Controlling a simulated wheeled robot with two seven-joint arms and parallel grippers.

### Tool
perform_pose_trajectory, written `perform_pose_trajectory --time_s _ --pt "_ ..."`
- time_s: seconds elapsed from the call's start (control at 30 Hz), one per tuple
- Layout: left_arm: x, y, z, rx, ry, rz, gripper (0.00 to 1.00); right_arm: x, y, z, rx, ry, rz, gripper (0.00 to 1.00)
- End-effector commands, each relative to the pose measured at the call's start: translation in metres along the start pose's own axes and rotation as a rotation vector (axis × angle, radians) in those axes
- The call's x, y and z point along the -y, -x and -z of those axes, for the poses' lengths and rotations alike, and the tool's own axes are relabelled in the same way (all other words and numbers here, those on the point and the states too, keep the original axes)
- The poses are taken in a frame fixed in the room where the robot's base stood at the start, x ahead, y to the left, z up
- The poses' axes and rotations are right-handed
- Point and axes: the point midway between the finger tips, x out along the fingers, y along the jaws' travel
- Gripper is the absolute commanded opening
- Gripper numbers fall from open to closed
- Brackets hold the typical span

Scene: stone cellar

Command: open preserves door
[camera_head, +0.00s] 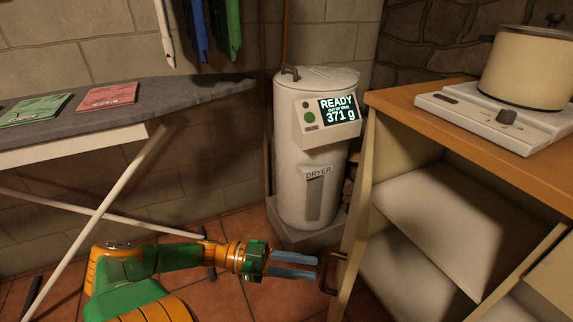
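The wooden cabinet at the right has an open front, with pale shelves (440,215) showing inside. A narrow pale panel (357,215), seen almost edge-on at the cabinet's left side, looks like its door standing open. A dark brown bar handle (327,273) sticks out to the left from the panel's lower part. My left gripper (317,267) comes in from the left at the handle's height. Its two blue-grey fingers are apart, with a gap between them, and their tips are at the handle. I cannot tell whether they touch it. My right gripper is not in view.
A white dryer canister (290,170) with a lit display stands behind the handle on a grey plinth. A pot (525,70) sits on a white hotplate on the wooden worktop (430,120). An ironing board (190,100) with booklets is at left. Tiled floor lies below.

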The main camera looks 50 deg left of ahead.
Motion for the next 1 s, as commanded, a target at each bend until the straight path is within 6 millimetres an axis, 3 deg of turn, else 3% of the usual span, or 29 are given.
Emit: perform_pose_trajectory --time_s 0.5,1.0 --pt "-0.002 0.049 -0.001 0.002 0.001 0.001 0.30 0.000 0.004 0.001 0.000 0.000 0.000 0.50" --pt "-0.002 0.052 0.000 0.000 0.000 0.000 0.30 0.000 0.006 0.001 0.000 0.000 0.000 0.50"
